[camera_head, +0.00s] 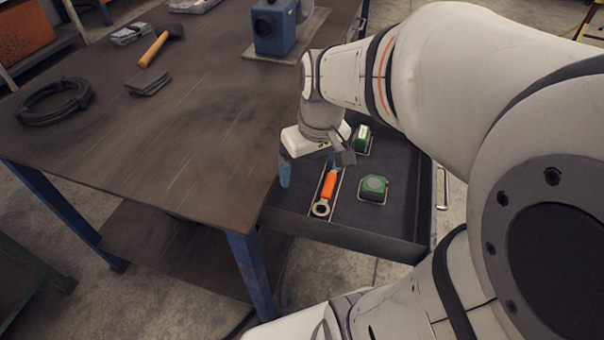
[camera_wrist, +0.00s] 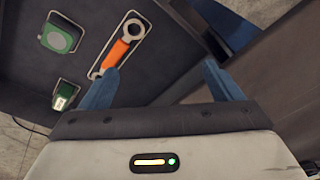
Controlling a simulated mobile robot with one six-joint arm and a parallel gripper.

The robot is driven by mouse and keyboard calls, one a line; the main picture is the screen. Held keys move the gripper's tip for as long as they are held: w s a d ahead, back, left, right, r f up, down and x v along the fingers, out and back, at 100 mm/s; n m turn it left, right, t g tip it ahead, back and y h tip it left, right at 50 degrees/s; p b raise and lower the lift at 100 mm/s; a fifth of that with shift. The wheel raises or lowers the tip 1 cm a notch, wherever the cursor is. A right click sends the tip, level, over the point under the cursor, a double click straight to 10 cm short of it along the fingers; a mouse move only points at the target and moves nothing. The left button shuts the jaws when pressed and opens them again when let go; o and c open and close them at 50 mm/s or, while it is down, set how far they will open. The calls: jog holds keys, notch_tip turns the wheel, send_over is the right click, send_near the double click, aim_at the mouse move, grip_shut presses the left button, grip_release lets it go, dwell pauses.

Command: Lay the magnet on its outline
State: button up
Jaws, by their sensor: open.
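My gripper (camera_head: 308,167) is over the table-side edge of the open drawer (camera_head: 385,236), its blue fingers pointing down. In the wrist view my gripper (camera_wrist: 158,82) is open with nothing between its fingers. No piece is plainly recognisable as the magnet. A green rounded piece (camera_head: 373,186), like a tape measure, lies on a pale outline in the drawer; it also shows in the wrist view (camera_wrist: 61,37). A smaller green piece with a pale face (camera_head: 362,138) sits behind it, also in the wrist view (camera_wrist: 64,95). My wrist hides part of the drawer.
An orange-handled wrench (camera_head: 328,186) lies in its outline beside my fingers. The dark table (camera_head: 180,140) carries a blue vise (camera_head: 274,27), a hammer (camera_head: 155,50), a dark flat stack (camera_head: 148,84) and a black coil (camera_head: 54,100). Its middle is clear.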

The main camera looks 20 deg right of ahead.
jog(key=shift+m+h, duration=0.4)
jog(key=shift+m, duration=0.5)
jog(key=s, duration=0.1)
jog(key=s+a, duration=0.1)
jog(key=s, duration=0.1)
jog(key=s+a+f, duration=0.1)
jog(key=shift+s+f, duration=0.1)
jog(key=shift+s, duration=0.3)
